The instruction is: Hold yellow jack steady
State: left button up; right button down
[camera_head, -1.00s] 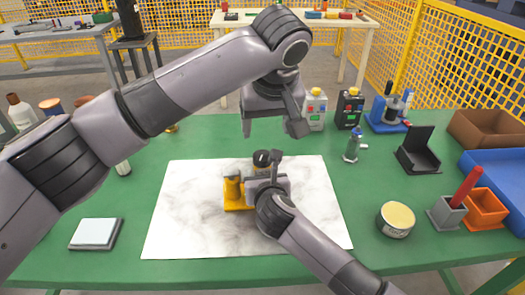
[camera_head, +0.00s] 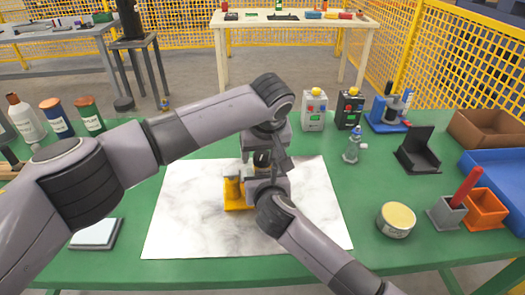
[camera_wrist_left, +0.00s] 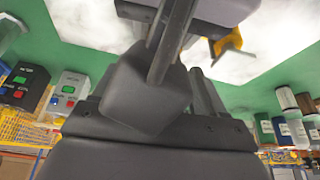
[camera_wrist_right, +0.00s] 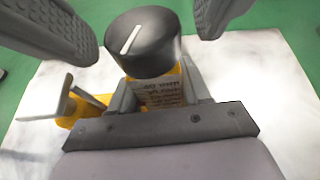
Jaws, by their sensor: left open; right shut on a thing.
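The yellow jack (camera_head: 233,194) stands on the white marbled sheet (camera_head: 185,225); part of it is hidden behind my arms. Its black knob with a white line shows in the right wrist view (camera_wrist_right: 143,45). My right gripper (camera_wrist_right: 160,92) is shut on the jack's labelled yellow body, just below the knob. My left gripper (camera_head: 264,158) is above it, pointing down. Its two open fingers show on either side of the knob in the right wrist view, apart from it. A yellow part of the jack shows in the left wrist view (camera_wrist_left: 230,42).
Two button boxes (camera_head: 314,110) (camera_head: 349,109), a small bottle (camera_head: 353,145) and a black stand (camera_head: 419,150) are behind and right. A round tin (camera_head: 396,219) is front right. Several bottles and cans (camera_head: 56,117) stand back left. A flat pad (camera_head: 97,233) lies front left.

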pick_arm(q)
jog(key=c, duration=1.1)
jog(key=shift+o, duration=0.2)
jog(key=shift+m+h, duration=0.3)
jog(key=shift+m, duration=0.6)
jog(key=o, duration=1.1)
jog(key=shift+c, duration=0.2)
jog(key=shift+r, duration=0.1)
jog(key=v, duration=1.2)
